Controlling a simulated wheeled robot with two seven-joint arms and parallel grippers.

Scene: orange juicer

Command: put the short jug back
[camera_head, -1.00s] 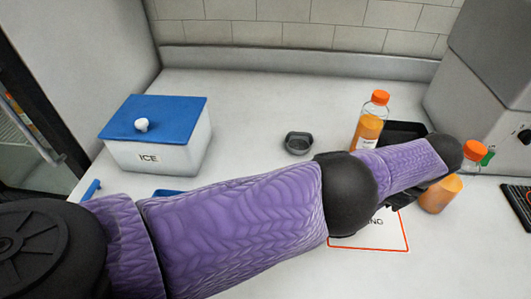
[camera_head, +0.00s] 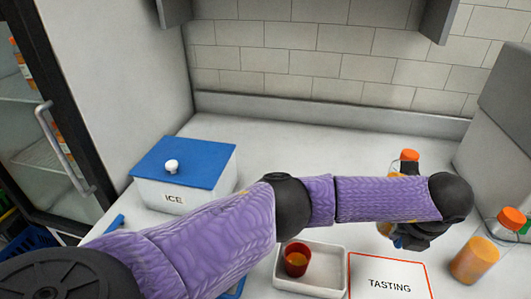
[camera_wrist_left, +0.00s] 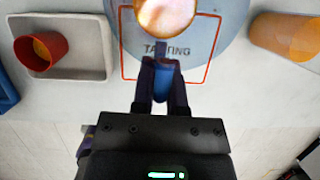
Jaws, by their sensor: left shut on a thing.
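In the left wrist view, my left gripper (camera_wrist_left: 162,72) is shut on a blue handle-like part of what looks like the short jug (camera_wrist_left: 205,28). Its clear bluish body overlaps the tasting sign, with a round orange patch inside, cut off by the top edge. In the head view, my left gripper (camera_head: 412,240) hangs at the end of the purple arm, above the back of the tasting sign (camera_head: 385,287). The arm and gripper hide most of the jug there, and I cannot tell its height. My right gripper is not in view.
A red cup (camera_head: 296,262) stands in a white tray (camera_head: 338,268). The ice box (camera_head: 185,185) is left. The rear counter is clear.

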